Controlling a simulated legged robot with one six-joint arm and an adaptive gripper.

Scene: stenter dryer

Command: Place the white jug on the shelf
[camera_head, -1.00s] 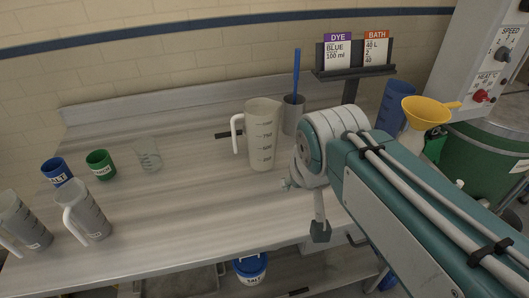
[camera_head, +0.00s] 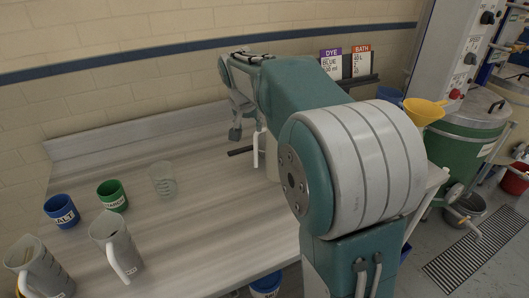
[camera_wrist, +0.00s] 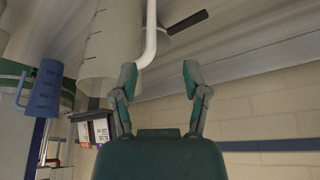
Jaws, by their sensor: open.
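The white jug is mostly hidden behind my arm in the head view; its handle (camera_head: 258,150) and a sliver of its body (camera_head: 272,162) show on the bench (camera_head: 190,215). In the wrist view the jug (camera_wrist: 108,45) appears inverted, with its handle (camera_wrist: 150,35) toward the middle. My gripper (camera_wrist: 160,75) is open and empty, its fingers spread on either side of the handle's line. In the head view my gripper (camera_head: 247,128) is beside the handle, pointing down. Whether it touches the handle cannot be told. No shelf is clearly visible now.
Two grey jugs (camera_head: 117,248) (camera_head: 38,270), a blue cup (camera_head: 62,212), a green cup (camera_head: 112,196) and a clear beaker (camera_head: 162,180) stand at left. The card stand (camera_head: 350,78) is behind my arm. A yellow funnel (camera_head: 424,110) is at right. The bench middle is clear.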

